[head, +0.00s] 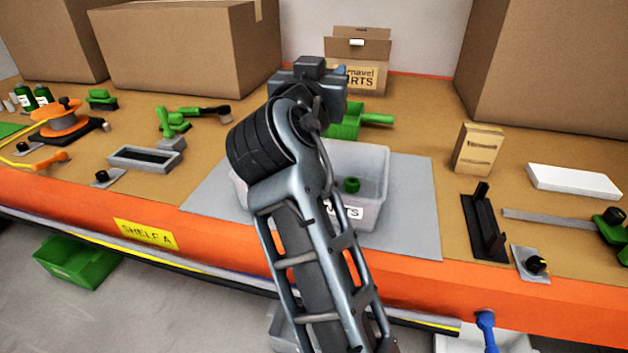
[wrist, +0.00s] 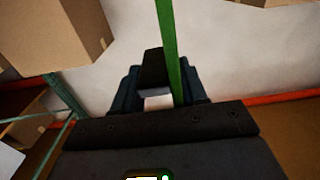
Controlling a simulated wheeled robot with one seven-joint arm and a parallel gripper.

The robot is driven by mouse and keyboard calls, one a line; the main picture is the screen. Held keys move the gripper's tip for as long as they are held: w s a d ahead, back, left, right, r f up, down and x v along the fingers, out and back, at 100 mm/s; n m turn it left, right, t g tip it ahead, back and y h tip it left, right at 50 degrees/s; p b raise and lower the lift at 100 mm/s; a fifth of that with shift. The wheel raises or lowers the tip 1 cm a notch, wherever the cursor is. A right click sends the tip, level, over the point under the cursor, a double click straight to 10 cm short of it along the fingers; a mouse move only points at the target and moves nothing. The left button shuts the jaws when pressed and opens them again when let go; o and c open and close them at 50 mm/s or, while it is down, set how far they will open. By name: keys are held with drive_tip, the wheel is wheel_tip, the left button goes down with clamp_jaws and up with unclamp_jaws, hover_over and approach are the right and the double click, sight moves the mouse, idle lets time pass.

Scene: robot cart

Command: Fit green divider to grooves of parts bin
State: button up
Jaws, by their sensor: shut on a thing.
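The green divider (wrist: 167,45) is seen almost edge-on in the wrist view, as a thin upright strip between my jaws. My gripper (wrist: 165,88) is shut on it. In the head view, my wrist and gripper (head: 312,82) are above and behind the parts bin, and I cannot make out the divider there. The parts bin (head: 372,160) is a pale translucent box with a label on its front, on a grey mat. My arm covers its left part. The grooves are too small to make out. The divider appears apart from the bin.
A small green piece (head: 351,185) lies in the bin. A green scoop-like thing with a handle (head: 377,119) is behind it. The grey mat (head: 412,210) has bare room.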

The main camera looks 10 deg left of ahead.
drive_tip(key=shift+a+r, duration=0.1)
drive_tip(key=shift+a, duration=0.1)
idle(0.3)
drive_tip(key=shift+f+b, duration=2.35)
drive_tip(key=shift+f, duration=0.65)
drive_tip(key=shift+f+b, duration=1.35)
drive_tip(key=shift+b, duration=0.05)
drive_tip(key=shift+f, duration=0.15)
drive_tip(key=shift+f+b, duration=1.35)
drive_tip(key=shift+b, duration=0.05)
drive_tip(key=o, duration=1.2)
